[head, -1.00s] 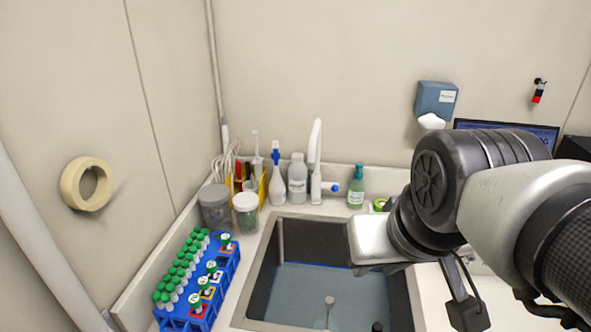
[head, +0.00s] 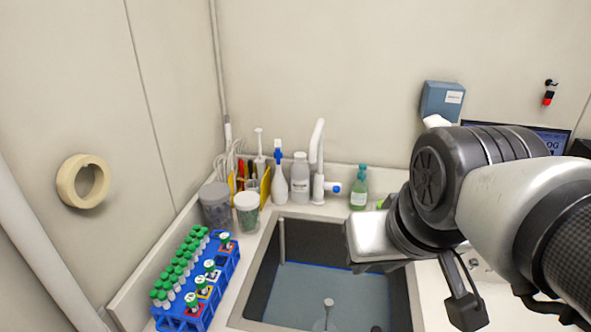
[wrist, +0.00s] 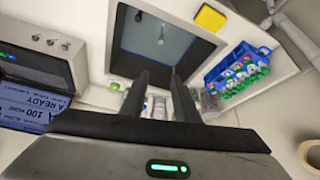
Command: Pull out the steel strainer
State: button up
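In the head view a thin steel stem with a round knob (head: 328,302) stands in the sink (head: 262,232); it may be the strainer's handle, and its lower end is cut off. It also shows in the wrist view as a small pale knob (wrist: 162,39) inside the sink. A dark knob (head: 376,328) is at the bottom edge of the head view. My gripper (wrist: 163,76) is open and empty in the wrist view, its two dark fingers apart near the sink's rim, away from the knob. The head view does not show the fingertips.
A blue tube rack (head: 222,282) stands left of the sink. Jars, several bottles and a white faucet (head: 317,165) line the back counter. A yellow block (wrist: 210,18) lies beside the sink in the wrist view. A monitor (wrist: 36,92) is at the left.

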jog(key=o, duration=0.4)
jog(key=shift+w+f, duration=0.15)
jog(key=shift+f, duration=0.05)
jog(key=shift+o, duration=0.2)
jog(key=n+g+b, duration=0.6)
jog(key=b, duration=1.1)
send_over(328, 314)
notch_tip(328, 314, down, 32)
jog(key=f+b, duration=0.1)
jog(key=f, duration=0.5)
jog(key=f+b, duration=0.1)
jog(key=f, duration=0.5)
jog(key=f+b, duration=0.1)
jog(key=f, duration=0.5)
jog(key=shift+w, duration=0.25)
grip_shut()
jog(key=shift+r, duration=0.1)
